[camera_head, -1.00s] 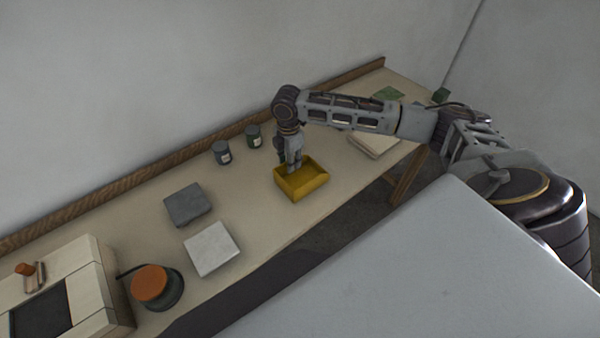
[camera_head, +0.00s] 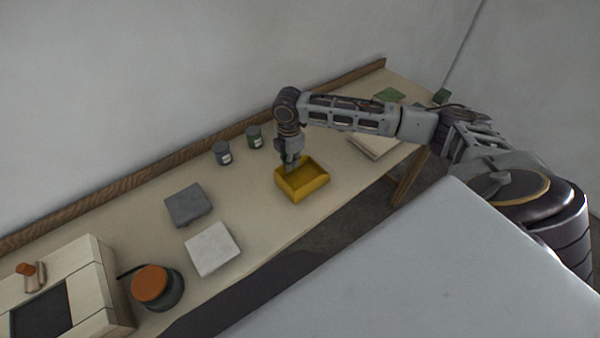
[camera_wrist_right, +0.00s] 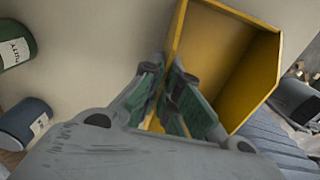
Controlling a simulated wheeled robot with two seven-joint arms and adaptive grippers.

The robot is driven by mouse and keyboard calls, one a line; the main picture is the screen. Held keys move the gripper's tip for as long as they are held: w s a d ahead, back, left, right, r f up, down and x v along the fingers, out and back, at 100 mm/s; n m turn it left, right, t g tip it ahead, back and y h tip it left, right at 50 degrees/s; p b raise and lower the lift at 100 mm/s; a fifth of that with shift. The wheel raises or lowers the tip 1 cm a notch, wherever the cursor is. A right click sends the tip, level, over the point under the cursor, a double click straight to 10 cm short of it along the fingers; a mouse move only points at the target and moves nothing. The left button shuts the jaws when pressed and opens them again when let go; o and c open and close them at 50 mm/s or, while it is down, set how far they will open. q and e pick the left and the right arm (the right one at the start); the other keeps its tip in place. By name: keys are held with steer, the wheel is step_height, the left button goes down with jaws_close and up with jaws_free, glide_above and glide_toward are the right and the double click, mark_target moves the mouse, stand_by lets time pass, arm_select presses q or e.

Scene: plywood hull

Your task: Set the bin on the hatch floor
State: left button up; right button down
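The yellow open bin (camera_head: 316,187) stands on the long bench, right of the middle in the head view. It also shows large in the right wrist view (camera_wrist_right: 246,72). My right gripper (camera_head: 290,163) points down at the bin's back left wall. In the right wrist view its two green-padded fingers (camera_wrist_right: 167,72) are close together with the yellow wall between them, so it looks shut on the bin's wall. A pale plywood box (camera_head: 90,272) with a dark recessed panel (camera_head: 42,312) is at the lower left; I cannot tell whether this is the hatch. My left gripper is not in view.
Two cans, grey (camera_head: 222,153) and green (camera_head: 254,137), stand behind the bin. A dark grey slab (camera_head: 187,204), a white slab (camera_head: 212,248) and an orange-topped round container (camera_head: 151,285) lie to the left. A pale stack (camera_head: 373,147) is to the right. The bench (camera_head: 246,200) is bare between.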

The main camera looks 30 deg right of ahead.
steer(key=shift+r, duration=0.15)
steer(key=shift+r, duration=4.9)
steer(key=shift+s+f, duration=0.1)
steer(key=shift+s, duration=0.05)
